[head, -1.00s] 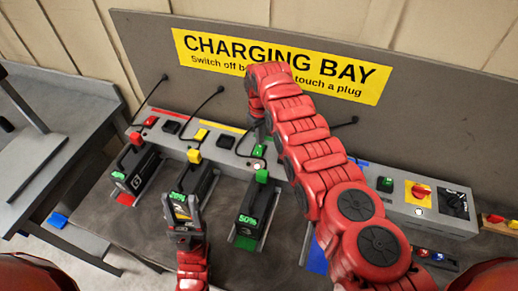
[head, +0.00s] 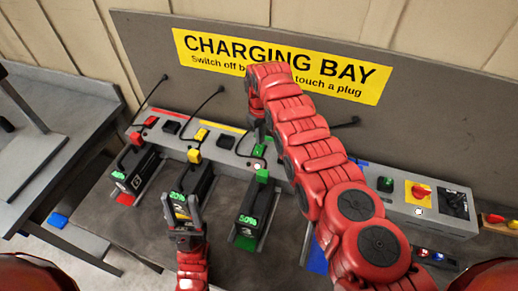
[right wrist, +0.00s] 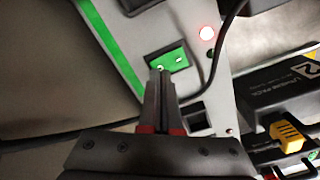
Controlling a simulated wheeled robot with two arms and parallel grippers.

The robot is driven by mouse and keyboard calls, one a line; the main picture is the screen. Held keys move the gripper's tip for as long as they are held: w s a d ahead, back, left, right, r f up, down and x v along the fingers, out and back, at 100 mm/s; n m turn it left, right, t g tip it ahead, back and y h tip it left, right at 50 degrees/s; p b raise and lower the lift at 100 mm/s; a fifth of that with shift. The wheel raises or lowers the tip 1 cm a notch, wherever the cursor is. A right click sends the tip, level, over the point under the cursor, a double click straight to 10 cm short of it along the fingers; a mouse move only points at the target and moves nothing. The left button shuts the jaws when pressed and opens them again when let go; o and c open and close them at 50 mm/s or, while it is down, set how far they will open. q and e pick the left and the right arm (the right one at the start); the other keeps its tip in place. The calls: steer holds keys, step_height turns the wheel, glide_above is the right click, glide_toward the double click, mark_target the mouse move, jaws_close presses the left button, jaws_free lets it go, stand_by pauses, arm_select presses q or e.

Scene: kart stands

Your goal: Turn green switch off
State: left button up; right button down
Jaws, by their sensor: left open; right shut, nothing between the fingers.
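The green switch (right wrist: 168,60) sits on the grey charger panel beside a green stripe, seen in the right wrist view. My right gripper (right wrist: 160,74) is shut and empty, its fingertips at the lower edge of the switch; I cannot tell whether they touch it. A round lamp (right wrist: 207,32) near the switch glows pinkish red. My left gripper (head: 181,210) is open and empty, in front of the battery with a yellow plug.
A battery with a green plug (head: 262,175) reads 50% in the green bay. Batteries with yellow (head: 194,156) and red (head: 137,139) plugs stand to its left. A black cable (right wrist: 215,85) runs close to my right fingers. A red knob (head: 421,191) is at the panel's right.

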steer(key=shift+f+b, duration=0.9)
stand_by(0.7)
steer(key=shift+r, duration=0.1)
step_height(320, 180, up, 3)
steer(key=shift+f+p, duration=0.1)
steer(key=shift+p, duration=1.1)
step_height(320, 180, up, 2)
steer(key=shift+r+p, duration=0.1)
steer(key=shift+p, duration=0.5)
steer(key=shift+r, duration=0.95)
